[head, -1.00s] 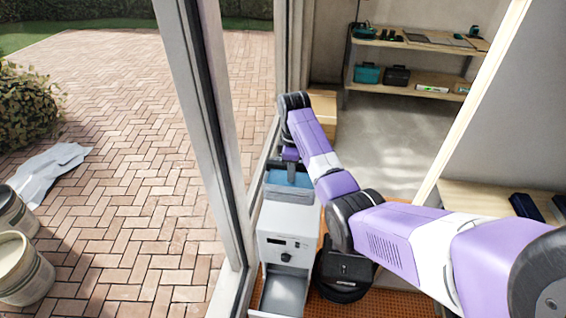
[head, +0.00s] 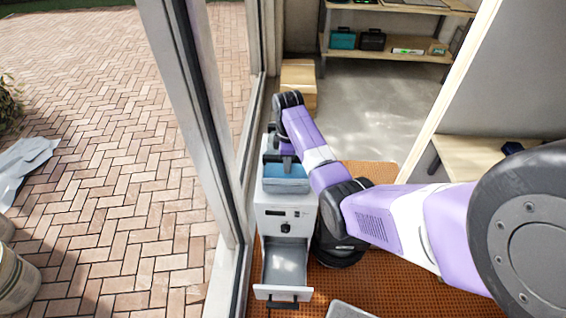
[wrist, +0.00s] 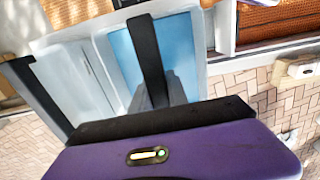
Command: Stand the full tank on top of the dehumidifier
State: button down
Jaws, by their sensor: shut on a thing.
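The white dehumidifier (head: 287,224) stands on the orange mat beside the window frame, with its front tank drawer (head: 285,264) pulled open and empty. The tank (head: 286,186), a translucent box with blue water, is upright at the top of the dehumidifier. Whether it rests there or hangs just above, I cannot tell. My gripper (head: 284,155) is above the tank, shut on its black handle. The wrist view shows the tank's blue water (wrist: 180,45) and the dark handle (wrist: 148,48) running down to my gripper; the fingertips are mostly hidden.
A glazed frame (head: 190,110) stands close on the left, with brick paving outside. A cardboard box (head: 299,80) stands behind. Shelves (head: 390,50) are at the back; the floor before them is clear.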

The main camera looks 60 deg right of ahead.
jog(key=shift+d+f+b, duration=0.15)
jog(key=shift+f+b, duration=0.15)
jog(key=shift+f, duration=0.4)
jog(key=shift+f, duration=0.1)
jog(key=c, duration=1.3)
grip_release()
jog(key=shift+f, duration=0.1)
notch_tip(320, 180, up, 12)
jog(key=shift+r, duration=0.2)
